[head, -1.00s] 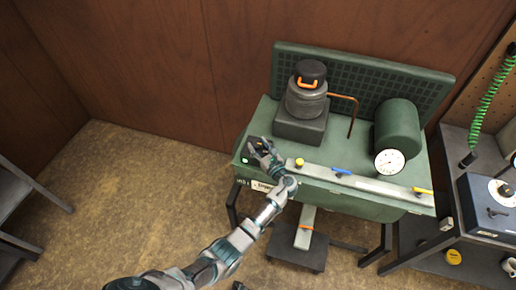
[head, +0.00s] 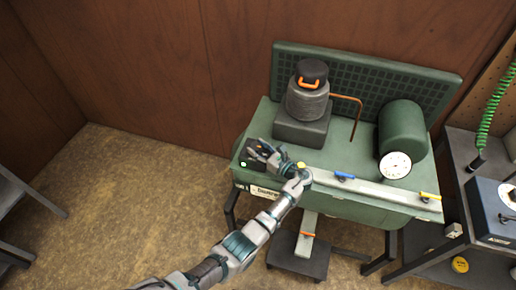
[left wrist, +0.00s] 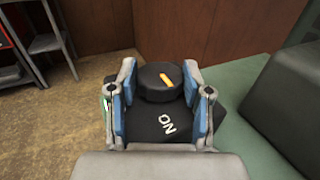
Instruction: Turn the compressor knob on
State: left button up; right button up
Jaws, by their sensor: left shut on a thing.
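The compressor knob (left wrist: 158,82) is a round black dial with an orange-yellow pointer mark, seen in the left wrist view. It sits on a black panel (left wrist: 165,122) with a white "ON" label. My left gripper (left wrist: 158,84) has a blue-padded finger on each side of the knob and is shut on it. In the head view my left gripper (head: 263,152) is at the front left corner of the green compressor (head: 350,160) and mostly hides the knob. A small green light (head: 243,163) is lit beside it. My right gripper is in neither view.
A pressure gauge (head: 395,165) and a green tank (head: 402,130) are at the compressor's right. A grey bar with a blue lever (head: 344,177) and a yellow lever (head: 429,196) runs along the front. A dark bench (head: 470,235) stands at right.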

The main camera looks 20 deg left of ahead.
pick_arm(q)
jog(key=shift+d, duration=0.1)
jog(key=o, duration=1.2)
jog(key=shift+c, duration=0.2)
jog(key=shift+d, duration=0.1)
jog(key=v, duration=1.1)
jog(key=shift+w+d, duration=0.1)
jog(key=shift+s+d+f, duration=0.1)
jog(key=shift+s+d, duration=0.15)
jog(key=shift+d, duration=0.15)
